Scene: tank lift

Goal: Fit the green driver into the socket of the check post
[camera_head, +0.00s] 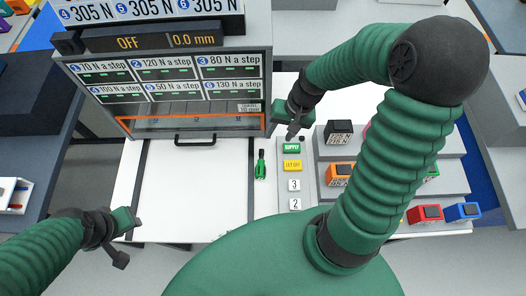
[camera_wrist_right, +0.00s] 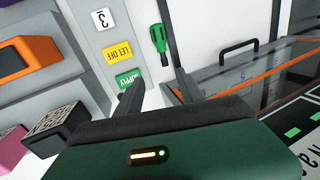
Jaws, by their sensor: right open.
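The green driver (camera_head: 261,164) lies on the white tabletop, left of the button strip. It also shows in the right wrist view (camera_wrist_right: 158,38), top middle. My right gripper (camera_head: 293,130) is over the top of the button strip, above and right of the driver in the head view. Its jaws (camera_wrist_right: 155,85) are open, with nothing between them, and apart from the driver. My left gripper (camera_head: 132,222) is at the lower left, away from the driver; its jaw state is unclear. I cannot make out the check post or its socket.
The button strip has green SUPPLY (camera_head: 292,147), yellow LET OFF (camera_head: 292,165) and numbered buttons. A clear-fronted cabinet (camera_head: 180,85) with a dark handle (camera_head: 195,142) stands behind. Stepped grey shelves (camera_head: 330,196) with coloured blocks are right. White table (camera_head: 190,190) is clear at left.

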